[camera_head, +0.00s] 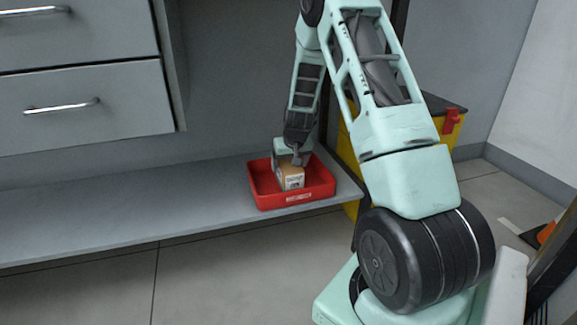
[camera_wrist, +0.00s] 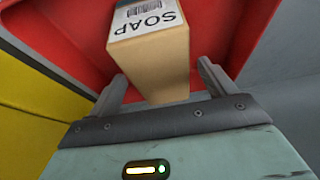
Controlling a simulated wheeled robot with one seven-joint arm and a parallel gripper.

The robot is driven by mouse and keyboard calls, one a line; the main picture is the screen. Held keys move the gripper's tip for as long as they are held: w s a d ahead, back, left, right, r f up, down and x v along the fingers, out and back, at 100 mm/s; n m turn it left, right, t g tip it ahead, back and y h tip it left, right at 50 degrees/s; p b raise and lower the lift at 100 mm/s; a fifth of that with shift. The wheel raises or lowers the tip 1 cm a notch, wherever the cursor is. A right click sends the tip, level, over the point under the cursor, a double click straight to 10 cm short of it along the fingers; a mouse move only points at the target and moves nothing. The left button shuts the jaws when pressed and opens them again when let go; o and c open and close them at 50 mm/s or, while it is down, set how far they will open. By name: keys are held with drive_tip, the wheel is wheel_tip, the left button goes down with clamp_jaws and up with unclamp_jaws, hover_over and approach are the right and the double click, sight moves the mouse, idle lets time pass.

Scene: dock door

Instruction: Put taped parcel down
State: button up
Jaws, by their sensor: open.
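The taped parcel (camera_head: 291,176) is a small tan box with a white label, sitting in a red tray (camera_head: 297,199) on a low grey shelf. In the wrist view the parcel (camera_wrist: 150,62) shows a label reading "SOAP" and a barcode, with red tray walls (camera_wrist: 240,30) around it. My gripper (camera_head: 291,160) reaches down into the tray from above. In the wrist view my gripper (camera_wrist: 160,82) is open, with one finger on each side of the parcel and a visible gap at the right finger. The parcel's underside is hidden.
The grey shelf (camera_head: 120,205) is bare to the left of the tray. Grey drawers (camera_head: 85,105) overhang at the upper left. A yellow bin (camera_head: 448,135) with a dark top and red latch stands behind my arm. An orange object (camera_head: 546,233) is at the right edge.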

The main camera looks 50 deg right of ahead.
drive_tip(key=p+v, duration=0.2)
drive_tip(key=v, duration=0.4)
drive_tip(key=shift+s+r, duration=0.1)
drive_tip(key=shift+r, duration=0.3)
drive_tip(key=s+a+r+n+y, duration=0.1)
drive_tip(key=a+r+n, duration=0.15)
drive_tip(key=a, duration=0.85)
drive_tip(key=s+a+r+n+g+y, duration=0.1)
drive_tip(key=s+a+r+n+y, duration=0.15)
drive_tip(key=a, duration=0.95)
drive_tip(key=s+a+r+n+y, duration=0.1)
drive_tip(key=a+r+n, duration=0.15)
drive_tip(key=a, duration=0.85)
drive_tip(key=s+a+r+n+g, duration=0.1)
drive_tip(key=s+a+n, duration=0.1)
drive_tip(key=s+a, duration=0.2)
drive_tip(key=s+a+r+n+g+h, duration=0.1)
drive_tip(key=s+a, duration=0.3)
drive_tip(key=s, duration=0.7)
drive_tip(key=s+a+r+n+g, duration=0.1)
drive_tip(key=s+a+n, duration=0.2)
drive_tip(key=s, duration=0.4)
drive_tip(key=shift+s+a+r, duration=0.3)
drive_tip(key=shift+a, duration=0.55)
drive_tip(key=shift+n+h, duration=0.25)
wheel_tip(320, 180, up, 45)
drive_tip(key=p, duration=4.5)
